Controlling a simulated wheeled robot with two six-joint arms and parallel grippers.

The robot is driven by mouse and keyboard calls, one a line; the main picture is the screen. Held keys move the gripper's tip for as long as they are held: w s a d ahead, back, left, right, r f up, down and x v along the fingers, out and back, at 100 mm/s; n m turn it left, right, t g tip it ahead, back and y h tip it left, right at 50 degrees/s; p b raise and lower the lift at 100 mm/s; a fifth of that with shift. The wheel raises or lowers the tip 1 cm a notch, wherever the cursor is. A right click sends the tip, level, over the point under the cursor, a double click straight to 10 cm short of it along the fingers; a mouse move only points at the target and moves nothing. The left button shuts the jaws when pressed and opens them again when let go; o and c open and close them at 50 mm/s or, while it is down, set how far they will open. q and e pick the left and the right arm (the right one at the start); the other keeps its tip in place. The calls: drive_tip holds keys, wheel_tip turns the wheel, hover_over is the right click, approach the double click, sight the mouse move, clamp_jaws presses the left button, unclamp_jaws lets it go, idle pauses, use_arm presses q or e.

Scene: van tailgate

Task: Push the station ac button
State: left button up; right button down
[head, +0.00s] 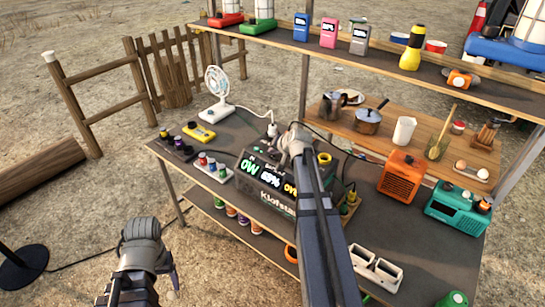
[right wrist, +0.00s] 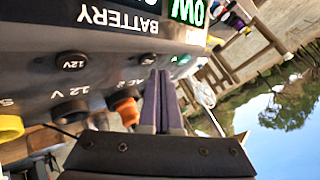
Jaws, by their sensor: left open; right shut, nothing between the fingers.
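The power station (head: 262,190) is a dark box on the table with a lit display reading 63% between two 0W figures. In the right wrist view its panel (right wrist: 40,75) appears upside down, with a 12V button (right wrist: 72,61), a second dark round button (right wrist: 148,58) and a green-lit one (right wrist: 182,60). My right gripper (right wrist: 159,74) is shut and empty, its tips close to the panel beside the second button; I cannot tell if they touch. In the head view my right arm hides part of the station. My left gripper (head: 172,272) hangs low, away from the table.
A white fan (head: 216,90), a yellow meter (head: 199,132) and a block of coloured knobs (head: 213,168) stand left of the station. An orange heater (head: 401,176) and a teal radio (head: 457,208) stand right. A loaded shelf (head: 385,70) crosses above the table.

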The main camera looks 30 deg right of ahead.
sight(273, 159)
drive_tip(key=shift+f, duration=0.1)
idle(0.4)
drive_tip(key=shift+f+b, duration=0.35)
drive_tip(key=shift+b, duration=0.1)
drive_tip(key=shift+f, duration=0.15)
idle(0.3)
drive_tip(key=shift+r+p, duration=0.45)
drive_tip(key=shift+r, duration=0.2)
wheel_tip(273, 159, up, 6)
drive_tip(key=p, duration=0.6)
idle(1.4)
